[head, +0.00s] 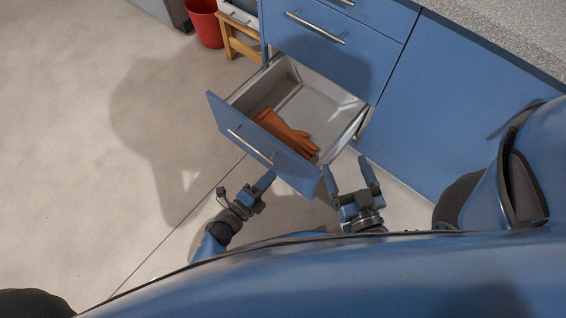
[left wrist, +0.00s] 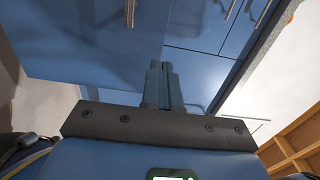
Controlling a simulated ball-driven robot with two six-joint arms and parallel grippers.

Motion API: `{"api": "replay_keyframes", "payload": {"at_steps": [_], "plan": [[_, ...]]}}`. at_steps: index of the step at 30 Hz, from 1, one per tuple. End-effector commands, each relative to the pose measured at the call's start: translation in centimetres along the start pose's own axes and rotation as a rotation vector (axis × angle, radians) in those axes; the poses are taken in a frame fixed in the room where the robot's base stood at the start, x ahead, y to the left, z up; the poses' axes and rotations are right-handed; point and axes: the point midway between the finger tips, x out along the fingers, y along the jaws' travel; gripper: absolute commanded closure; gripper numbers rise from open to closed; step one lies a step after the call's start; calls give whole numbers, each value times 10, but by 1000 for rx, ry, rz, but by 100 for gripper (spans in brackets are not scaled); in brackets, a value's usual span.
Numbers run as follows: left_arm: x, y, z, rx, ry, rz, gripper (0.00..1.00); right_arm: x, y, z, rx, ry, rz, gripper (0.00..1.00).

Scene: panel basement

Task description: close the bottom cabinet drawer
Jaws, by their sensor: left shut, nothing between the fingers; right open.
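The bottom cabinet drawer (head: 235,136) is pulled out from the blue cabinet. Its blue front has a silver bar handle (head: 250,145), and an orange glove (head: 288,132) lies inside. My left gripper (head: 266,180) is shut and empty, close in front of the drawer front below the handle; whether it touches cannot be told. Its shut fingers (left wrist: 161,82) also show in the left wrist view against a blue panel. My right gripper (head: 349,176) is open and empty, near the right end of the drawer front.
Closed upper drawers (head: 330,35) sit above, and a blue cabinet panel (head: 440,110) stands to the right under a speckled grey countertop (head: 510,35). A wooden stool (head: 237,40) and a red bucket (head: 205,24) stand at the back left. The concrete floor (head: 90,130) at left is clear.

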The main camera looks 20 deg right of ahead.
Motion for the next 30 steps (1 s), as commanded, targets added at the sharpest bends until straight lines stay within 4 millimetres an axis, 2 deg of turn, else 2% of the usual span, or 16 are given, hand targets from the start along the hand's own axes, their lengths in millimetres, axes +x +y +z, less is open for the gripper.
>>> {"api": "replay_keyframes", "payload": {"at_steps": [1,6,12,18,30], "plan": [[11,2,-1,1,4,-3,100,0,0,6,0,0,0,18],[38,2,-1,1,2,-1,100,0,0,14,0,0,0,18],[60,1,0,0,0,-1,100,0,0,20,0,0,0,18],[69,1,0,-1,0,1,100,1,0,22,0,0,0,18],[70,0,0,-1,-1,1,100,1,0,22,0,0,0,18]]}}
